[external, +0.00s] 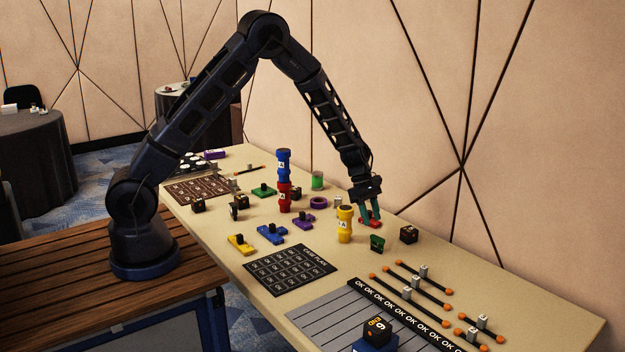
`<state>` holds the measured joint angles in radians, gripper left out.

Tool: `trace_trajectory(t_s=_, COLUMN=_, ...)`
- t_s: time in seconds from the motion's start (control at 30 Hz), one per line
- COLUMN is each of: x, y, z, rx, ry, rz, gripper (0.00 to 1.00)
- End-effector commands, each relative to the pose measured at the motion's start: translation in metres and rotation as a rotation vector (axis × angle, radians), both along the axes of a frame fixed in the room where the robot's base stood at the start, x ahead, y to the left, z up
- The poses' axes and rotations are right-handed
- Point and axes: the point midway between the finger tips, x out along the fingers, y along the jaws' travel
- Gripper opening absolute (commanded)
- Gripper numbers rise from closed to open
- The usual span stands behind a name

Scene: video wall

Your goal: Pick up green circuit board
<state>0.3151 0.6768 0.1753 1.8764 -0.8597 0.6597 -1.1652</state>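A flat green piece with a black knob or chip on top (263,190) lies on the table left of the blue and red stack; it looks like a green circuit board. A second, darker green piece (376,244) stands tilted right of the yellow cylinder; I cannot tell which of the two is the board. My gripper (369,217) points down at the table's far side, above and behind the darker green piece. Its fingers are apart, with a small red piece (374,224) at their tips. I cannot tell whether they grip it.
A yellow cylinder (344,225) stands just left of my gripper, and a dark cube (408,235) to its right. A blue cylinder (283,165) is stacked on a red one (284,197). Blue (271,234), purple (303,221) and yellow (242,244) pieces lie nearer the front.

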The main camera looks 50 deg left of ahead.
Motion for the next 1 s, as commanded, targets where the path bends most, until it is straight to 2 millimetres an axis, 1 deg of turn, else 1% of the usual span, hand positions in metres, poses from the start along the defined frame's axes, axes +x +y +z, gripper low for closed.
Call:
trace_trajectory(t_s=0.3, x=0.002, y=-0.016, z=-0.039, rx=0.0, ry=0.001, rz=-0.002, gripper=0.4)
trace_trajectory(t_s=0.57, x=0.002, y=-0.023, z=-0.054, rx=0.0, ry=0.001, rz=-0.003, gripper=0.4)
trace_trajectory(t_s=0.83, x=0.004, y=-0.038, z=-0.086, rx=0.0, ry=0.002, rz=-0.002, gripper=0.4)
trace_trajectory(t_s=0.9, x=0.005, y=-0.041, z=-0.091, rx=0.0, ry=0.001, rz=-0.001, gripper=0.4)
trace_trajectory(t_s=1.0, x=0.005, y=-0.042, z=-0.093, rx=0.0, ry=-0.001, rz=-0.002, gripper=0.4)
